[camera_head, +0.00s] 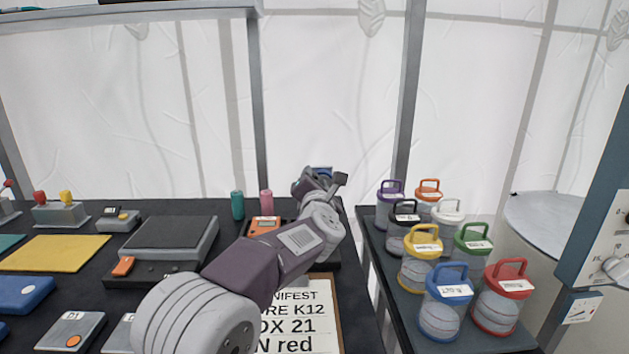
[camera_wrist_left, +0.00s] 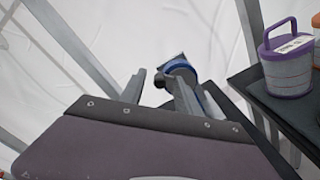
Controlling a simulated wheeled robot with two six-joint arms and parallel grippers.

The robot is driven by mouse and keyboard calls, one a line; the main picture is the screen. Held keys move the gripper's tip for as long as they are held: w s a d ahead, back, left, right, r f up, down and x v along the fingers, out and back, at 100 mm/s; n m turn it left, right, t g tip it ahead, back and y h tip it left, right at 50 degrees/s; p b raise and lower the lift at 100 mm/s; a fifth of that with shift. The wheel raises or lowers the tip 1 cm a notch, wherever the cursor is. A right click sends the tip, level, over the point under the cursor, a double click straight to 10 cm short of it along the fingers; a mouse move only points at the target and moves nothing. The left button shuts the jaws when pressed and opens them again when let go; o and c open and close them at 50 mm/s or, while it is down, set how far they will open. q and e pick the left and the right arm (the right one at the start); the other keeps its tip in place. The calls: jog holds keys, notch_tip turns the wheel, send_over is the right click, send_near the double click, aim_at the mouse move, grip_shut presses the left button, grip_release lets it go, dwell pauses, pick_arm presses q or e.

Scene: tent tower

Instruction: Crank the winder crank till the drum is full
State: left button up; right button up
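My left gripper (camera_head: 322,184) is at the far edge of the dark table, beyond the clipboard. In the left wrist view its two fingers (camera_wrist_left: 162,90) stand apart. A blue and dark part, apparently of the winder (camera_wrist_left: 180,68), shows just beyond and between them; I cannot tell whether they touch it. In the head view only a bit of blue (camera_head: 322,170) shows above the gripper. My arm and gripper hide the rest, so the crank handle and how full the drum is cannot be made out. My right gripper is in neither view.
Several lidded jars, including a red one (camera_head: 505,290), crowd the right side table (camera_head: 391,290), close to my left arm. An orange meter (camera_head: 264,225), teal (camera_head: 237,205) and pink (camera_head: 266,202) cylinders and a grey scale (camera_head: 172,236) stand left of the arm. A clipboard (camera_head: 335,310) lies below it.

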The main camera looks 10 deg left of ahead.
pick_arm(q)
jog(key=s, duration=0.3)
jog(key=s+d, duration=0.1)
jog(key=s, duration=0.5)
jog(key=shift+d, duration=0.35)
